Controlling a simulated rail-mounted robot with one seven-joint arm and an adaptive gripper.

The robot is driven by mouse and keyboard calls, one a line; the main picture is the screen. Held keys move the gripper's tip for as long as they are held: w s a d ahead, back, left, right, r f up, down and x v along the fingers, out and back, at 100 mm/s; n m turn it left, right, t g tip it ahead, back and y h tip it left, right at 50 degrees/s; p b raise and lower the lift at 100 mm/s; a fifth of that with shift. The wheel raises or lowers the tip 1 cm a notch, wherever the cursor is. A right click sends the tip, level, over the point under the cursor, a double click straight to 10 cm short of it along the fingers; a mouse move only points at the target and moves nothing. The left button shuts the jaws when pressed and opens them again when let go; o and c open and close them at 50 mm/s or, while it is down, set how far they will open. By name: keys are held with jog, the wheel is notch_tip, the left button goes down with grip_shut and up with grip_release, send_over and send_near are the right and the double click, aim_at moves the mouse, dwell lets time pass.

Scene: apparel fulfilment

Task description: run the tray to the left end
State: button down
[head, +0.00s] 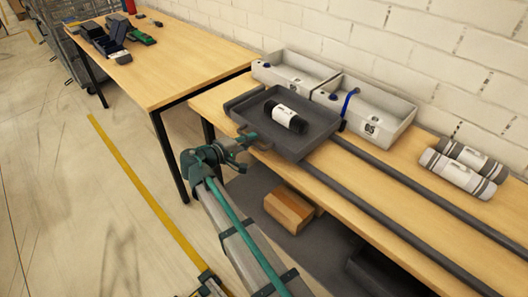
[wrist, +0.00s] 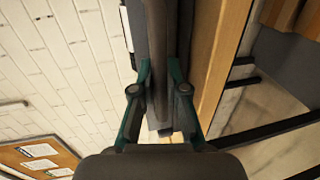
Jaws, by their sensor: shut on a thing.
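The dark grey tray (head: 300,145) sits at the left end of two dark rails (head: 398,233) on the wooden table. A rolled black garment with a white band (head: 285,116) lies in it. My gripper (head: 248,141) is at the tray's near left side, shut on its handle (head: 263,145). In the wrist view my gripper's teal fingers (wrist: 160,78) stand on both sides of a dark bar, with the tray's dark side beyond it. The exact contact with the handle is partly hidden by the fingers.
Two grey bins (head: 290,72) (head: 380,125) stand behind the tray against the brick wall. Two rolled garments (head: 458,174) (head: 474,157) lie at the right. The rails right of the tray are clear. Another table (head: 185,62) stands at the left; a cardboard box (head: 288,206) sits below.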

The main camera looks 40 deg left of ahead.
aim_at(242, 133)
jog(key=shift+w+a, duration=0.15)
jog(key=shift+a, duration=1.7)
jog(key=shift+r, duration=0.1)
jog(key=c, duration=1.2)
grip_release()
jog(key=shift+a, duration=0.15)
jog(key=v, duration=1.2)
